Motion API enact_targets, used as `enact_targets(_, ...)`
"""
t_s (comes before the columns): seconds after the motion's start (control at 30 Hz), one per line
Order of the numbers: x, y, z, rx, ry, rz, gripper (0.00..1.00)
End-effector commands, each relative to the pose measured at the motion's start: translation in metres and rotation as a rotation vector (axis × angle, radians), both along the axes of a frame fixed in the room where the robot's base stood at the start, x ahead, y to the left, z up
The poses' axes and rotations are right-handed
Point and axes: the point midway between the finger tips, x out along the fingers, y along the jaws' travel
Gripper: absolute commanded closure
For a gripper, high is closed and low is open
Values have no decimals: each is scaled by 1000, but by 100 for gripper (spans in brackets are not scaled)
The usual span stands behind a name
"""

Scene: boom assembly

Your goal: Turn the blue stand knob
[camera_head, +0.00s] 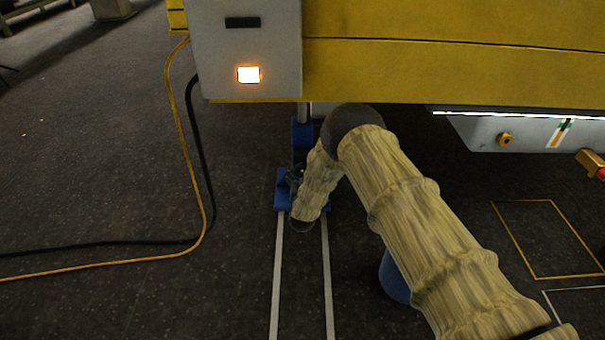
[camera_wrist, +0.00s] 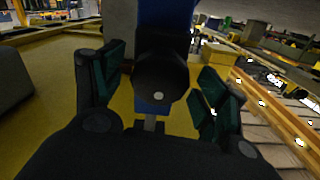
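The blue stand (camera_head: 302,133) is upright under the yellow boom in the head view, with its blue foot (camera_head: 283,192) on the floor. My arm covers part of it. In the wrist view the blue stand (camera_wrist: 165,18) comes down from the top middle. A round black knob (camera_wrist: 160,78) with a pale centre is on its front, facing the camera. My gripper (camera_wrist: 158,98) is open, with one green-and-black finger left of the knob and one right of it. Gaps show between the fingers and the knob. My arm hides the gripper in the head view.
The yellow boom (camera_head: 440,72) spans the top, with a grey box (camera_head: 245,45) bearing a lit lamp at its left. Yellow and black cables (camera_head: 205,215) lie on the floor at the left. White lines run along the floor toward the stand.

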Motion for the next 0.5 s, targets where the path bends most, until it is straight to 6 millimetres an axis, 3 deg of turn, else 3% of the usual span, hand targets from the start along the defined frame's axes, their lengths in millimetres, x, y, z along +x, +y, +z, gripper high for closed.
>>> enact_targets(0.03, 0, 0, 0, 0, 0, 0, 38)
enact_targets(0.2, 0, 0, 0, 0, 0, 0, 69)
enact_targets(0.5, 0, 0, 1, 21, 0, 0, 71)
